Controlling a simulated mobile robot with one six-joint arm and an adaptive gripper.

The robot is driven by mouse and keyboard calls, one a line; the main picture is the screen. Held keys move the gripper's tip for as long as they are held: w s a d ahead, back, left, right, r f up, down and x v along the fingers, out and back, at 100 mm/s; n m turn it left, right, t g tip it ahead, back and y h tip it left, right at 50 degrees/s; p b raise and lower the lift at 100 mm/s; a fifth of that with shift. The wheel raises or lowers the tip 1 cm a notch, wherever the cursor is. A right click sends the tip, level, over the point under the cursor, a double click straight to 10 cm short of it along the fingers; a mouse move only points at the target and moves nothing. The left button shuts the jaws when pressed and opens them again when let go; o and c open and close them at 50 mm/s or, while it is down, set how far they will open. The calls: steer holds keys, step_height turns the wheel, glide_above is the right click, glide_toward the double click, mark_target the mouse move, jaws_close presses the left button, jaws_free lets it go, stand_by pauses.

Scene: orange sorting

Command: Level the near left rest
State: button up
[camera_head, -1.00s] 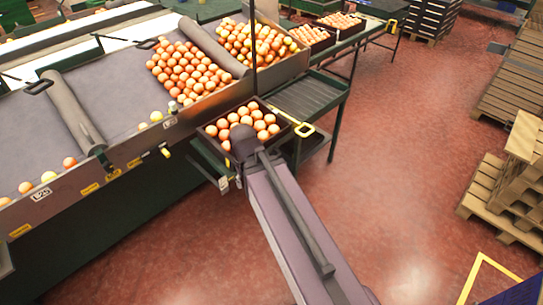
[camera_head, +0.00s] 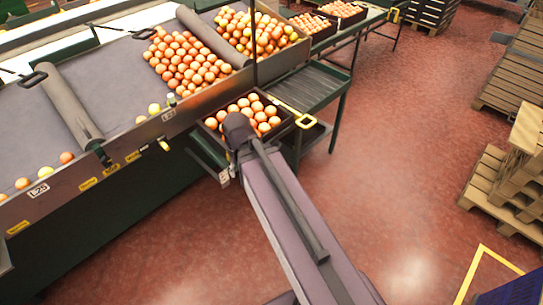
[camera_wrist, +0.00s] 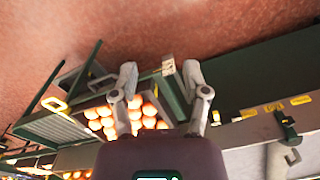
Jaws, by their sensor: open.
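My gripper (camera_wrist: 159,69) is open in the wrist view, its two grey fingers spread with nothing gripped between them. A green rest (camera_wrist: 173,96) with a pale block (camera_wrist: 168,65) at its end lies beyond and between the fingertips; I cannot tell contact or its exact tilt. In the head view a small pale fitting (camera_head: 224,178) shows at the near end of a green frame (camera_head: 204,155), left of my arm. A dark crate (camera_head: 284,132) of oranges sits on the stand above it. My arm hides the gripper and part of the crate there.
The sorting table (camera_head: 95,55) with oranges and grey rollers runs along the left. A green roller stand (camera_head: 310,88) adjoins the crate. Wooden pallets (camera_head: 500,180) stand at the right. The red floor (camera_head: 400,160) between is clear.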

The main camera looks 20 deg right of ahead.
steer(key=w+d+f+m+t+y+b, duration=0.2)
steer(key=w+d+f+y+b, duration=0.3)
steer(key=f+b, duration=0.6)
steer(key=w+d+f+m+t+y+b, duration=0.25)
steer(key=w+d+f+b, duration=0.45)
steer(key=b, duration=0.6)
steer(key=w+d+f+m+t+y+b, duration=0.1)
steer(key=d+f+t+b, duration=0.3)
steer(key=d+b, duration=0.6)
steer(key=w+d+f+m+t+y+b, duration=0.2)
steer(key=d+f+b, duration=0.4)
steer(key=d+b, duration=0.5)
steer(key=shift+w+f+m+t+y+b, duration=0.2)
steer(key=shift+f+m+t+y+b, duration=0.25)
steer(key=shift+m+t, duration=0.65)
steer(key=shift+w+a, duration=0.15)
steer(key=shift+b+x, duration=0.3)
steer(key=shift+x, duration=6.45)
steer(key=shift+r, duration=0.1)
jaws_close()
